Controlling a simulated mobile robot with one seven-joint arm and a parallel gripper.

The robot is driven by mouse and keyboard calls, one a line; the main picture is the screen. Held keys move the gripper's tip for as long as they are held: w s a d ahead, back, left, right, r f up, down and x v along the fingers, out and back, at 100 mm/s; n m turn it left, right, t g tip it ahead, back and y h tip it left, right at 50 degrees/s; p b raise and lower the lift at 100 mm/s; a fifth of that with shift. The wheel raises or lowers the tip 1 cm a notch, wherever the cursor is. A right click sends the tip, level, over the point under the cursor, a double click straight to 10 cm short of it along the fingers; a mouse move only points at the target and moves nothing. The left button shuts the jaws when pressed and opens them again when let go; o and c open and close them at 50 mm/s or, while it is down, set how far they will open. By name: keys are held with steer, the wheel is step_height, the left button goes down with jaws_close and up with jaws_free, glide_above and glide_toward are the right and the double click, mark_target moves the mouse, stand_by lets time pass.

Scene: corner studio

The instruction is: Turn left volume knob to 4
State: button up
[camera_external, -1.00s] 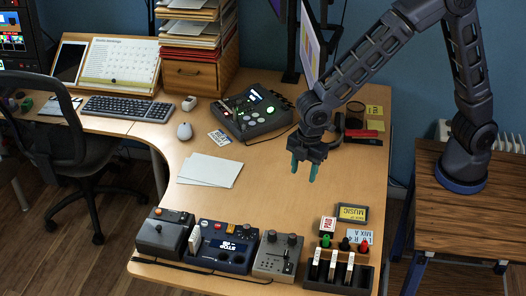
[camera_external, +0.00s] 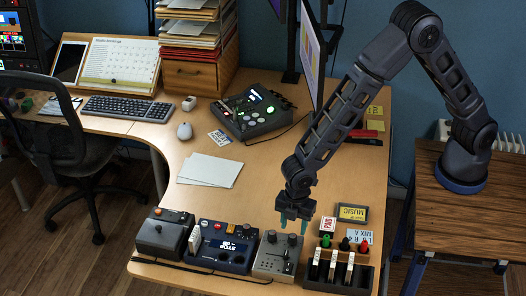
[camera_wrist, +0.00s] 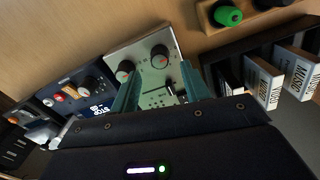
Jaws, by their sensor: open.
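A small grey box (camera_external: 280,257) at the front of the desk carries two dark round knobs on its top. The left knob (camera_external: 271,236) is clear of my gripper in the external view. The right knob (camera_external: 292,239) is just below my fingers. My gripper (camera_external: 292,225) is open and empty, pointing down above the box's back edge. The wrist view shows the left knob (camera_wrist: 126,69) near the left teal finger and the right knob (camera_wrist: 159,55) between the fingers' directions. Contact cannot be told. The knob readings are too small to read.
A blue unit with a display (camera_external: 226,248) stands left of the grey box, and a dark grey unit (camera_external: 163,235) further left. A black tray with upright cartridges (camera_external: 338,272) stands right. Behind it are green, black and red knobs (camera_external: 345,244). White papers (camera_external: 209,170) lie behind; bare desk surrounds them.

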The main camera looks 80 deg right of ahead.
mark_target(293, 239)
steer(key=shift+w+f, duration=0.1)
steer(key=shift+f, duration=1.9)
steer(key=c, duration=1)
